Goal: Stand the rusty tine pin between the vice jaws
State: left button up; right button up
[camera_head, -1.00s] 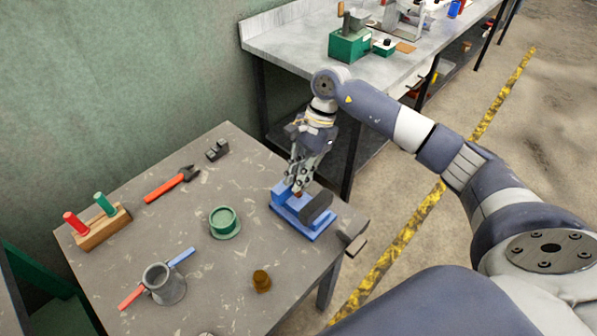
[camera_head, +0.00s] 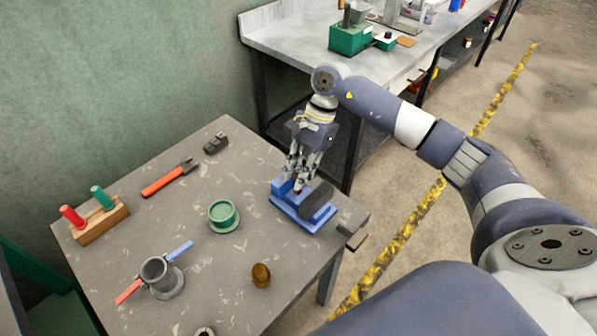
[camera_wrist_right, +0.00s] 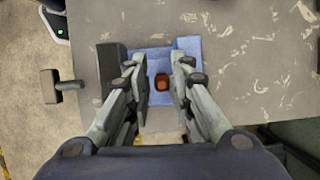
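The blue vice (camera_head: 290,212) sits near the right edge of the grey table, with a dark jaw block (camera_head: 317,200) on its right side. The rusty pin (camera_wrist_right: 162,82) shows end-on in the right wrist view, over the blue vice body; in the head view only a small reddish-brown part (camera_head: 299,186) shows between the fingers. My right gripper (camera_wrist_right: 161,85) points down over the vice. Its fingers are apart on either side of the pin, with visible gaps. I cannot tell how deep the pin sits. My left gripper is not in view.
On the table are a green round dish (camera_head: 223,215), a brown knob-like piece (camera_head: 261,275), a grey cup (camera_head: 160,277), orange-handled pliers (camera_head: 167,182), a small dark block (camera_head: 216,143) and a wooden block (camera_head: 100,222) with red and green pegs. A workbench (camera_head: 290,25) stands behind.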

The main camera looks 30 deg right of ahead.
dwell(0.3)
jog(key=shift+r+p, duration=0.4)
jog(key=shift+p, duration=0.15)
jog(key=shift+r+p, duration=0.4)
jog(key=shift+p, duration=0.05)
jog(key=b+v, duration=0.4)
jog(key=v, duration=0.7)
jog(key=shift+d+r, duration=0.2)
jog(key=shift+r, duration=0.15)
